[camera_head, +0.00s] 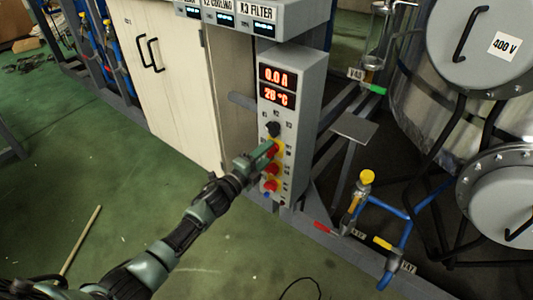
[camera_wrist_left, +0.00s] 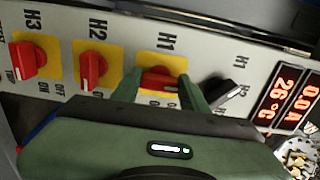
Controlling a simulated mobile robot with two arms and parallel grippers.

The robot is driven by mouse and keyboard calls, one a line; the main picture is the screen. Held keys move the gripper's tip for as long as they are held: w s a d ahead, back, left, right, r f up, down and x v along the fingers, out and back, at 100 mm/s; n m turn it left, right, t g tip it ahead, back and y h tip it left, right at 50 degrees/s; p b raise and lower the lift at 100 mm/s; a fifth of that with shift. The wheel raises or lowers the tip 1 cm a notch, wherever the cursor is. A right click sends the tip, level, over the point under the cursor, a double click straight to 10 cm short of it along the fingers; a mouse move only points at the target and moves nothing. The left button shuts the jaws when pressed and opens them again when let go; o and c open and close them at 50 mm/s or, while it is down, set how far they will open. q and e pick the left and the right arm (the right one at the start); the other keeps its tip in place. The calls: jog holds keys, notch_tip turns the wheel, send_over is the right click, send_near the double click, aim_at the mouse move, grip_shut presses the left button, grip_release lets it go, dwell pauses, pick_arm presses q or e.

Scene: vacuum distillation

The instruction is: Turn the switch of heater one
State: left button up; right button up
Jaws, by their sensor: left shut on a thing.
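The heater one switch, labelled H1 (camera_wrist_left: 160,78), is a red knob on a yellow plate on the grey control box. My left gripper (camera_wrist_left: 160,92) has one finger on each side of this knob and is shut on it in the left wrist view. In the head view my left gripper (camera_head: 268,151) reaches the front of the control box (camera_head: 288,90) from the lower left and partly covers the upper red knob. The knob's lower edge and part of its ON/OFF lettering are hidden by my gripper. My right gripper is not in view.
The H2 knob (camera_wrist_left: 93,68) and H3 knob (camera_wrist_left: 28,60) sit beside H1. A black selector knob (camera_wrist_left: 222,90) is on the other side, near the red display (camera_wrist_left: 290,100). Pipes with a yellow-topped valve (camera_head: 366,177) stand right of the box. Green floor is open at left.

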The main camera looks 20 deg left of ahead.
pick_arm(q)
jog(key=o, duration=1.4)
jog(key=shift+s, duration=0.2)
jog(key=p+v, duration=0.1)
jog(key=v, duration=0.6)
jog(key=shift+s+a, duration=0.15)
jog(key=shift+s, duration=0.05)
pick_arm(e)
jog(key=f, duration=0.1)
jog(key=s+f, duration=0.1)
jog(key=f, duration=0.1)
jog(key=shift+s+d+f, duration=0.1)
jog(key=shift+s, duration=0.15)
pick_arm(q)
jog(key=shift+f, duration=0.1)
